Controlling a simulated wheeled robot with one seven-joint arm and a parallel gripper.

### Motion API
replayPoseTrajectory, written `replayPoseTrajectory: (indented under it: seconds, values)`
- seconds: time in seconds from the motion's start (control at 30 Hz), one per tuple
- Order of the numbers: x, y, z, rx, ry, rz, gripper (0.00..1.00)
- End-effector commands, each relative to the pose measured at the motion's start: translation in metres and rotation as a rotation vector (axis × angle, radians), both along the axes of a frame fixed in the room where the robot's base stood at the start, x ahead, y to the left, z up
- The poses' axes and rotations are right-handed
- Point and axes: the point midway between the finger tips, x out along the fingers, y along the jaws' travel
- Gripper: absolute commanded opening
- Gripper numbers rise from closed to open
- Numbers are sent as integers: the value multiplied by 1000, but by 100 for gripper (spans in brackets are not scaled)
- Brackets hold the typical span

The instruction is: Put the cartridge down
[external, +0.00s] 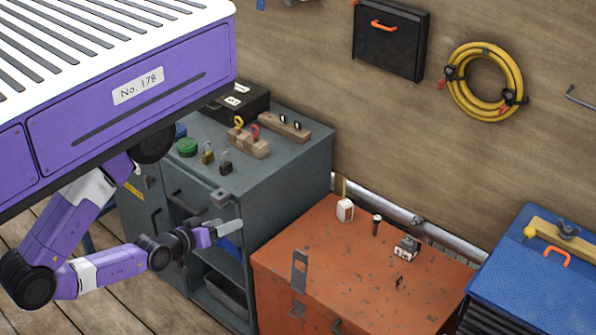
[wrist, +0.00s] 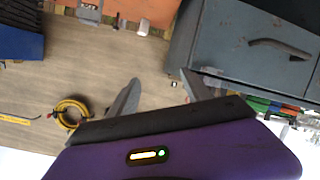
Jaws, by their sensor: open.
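My gripper (external: 234,212) is open and empty in front of the grey cabinet (external: 290,165), beside its open shelf bay. In the wrist view its two fingers (wrist: 160,78) stand apart with nothing between them. I cannot tell for sure which thing is the cartridge. A small white block (external: 345,210) stands on the orange cabinet (external: 325,265), apart from my gripper. A dark cylindrical piece (external: 376,225) and a grey boxy piece (external: 406,248) stand to its right on the same top.
The grey cabinet's top holds padlocks (external: 208,154), a green round thing (external: 187,147) and wooden blocks (external: 250,143). A blue toolbox (external: 540,255) stands at the right. A yellow hose coil (external: 486,80) hangs on the wall. The front of the orange top is largely free.

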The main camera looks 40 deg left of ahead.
Motion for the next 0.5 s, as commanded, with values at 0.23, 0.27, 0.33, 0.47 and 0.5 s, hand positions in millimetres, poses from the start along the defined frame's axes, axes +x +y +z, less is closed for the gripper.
replayPoseTrajectory:
  seconds: [0.23, 0.27, 0.33, 0.47, 0.5]
  values:
    - [-36, -4, 60, 387, -30, -126, 58]
    - [-37, -5, 63, 409, -33, -132, 58]
    - [-39, -5, 68, 440, -35, -143, 58]
    - [-39, -5, 69, 453, -37, -146, 58]
    - [-39, -5, 69, 452, -37, -146, 58]
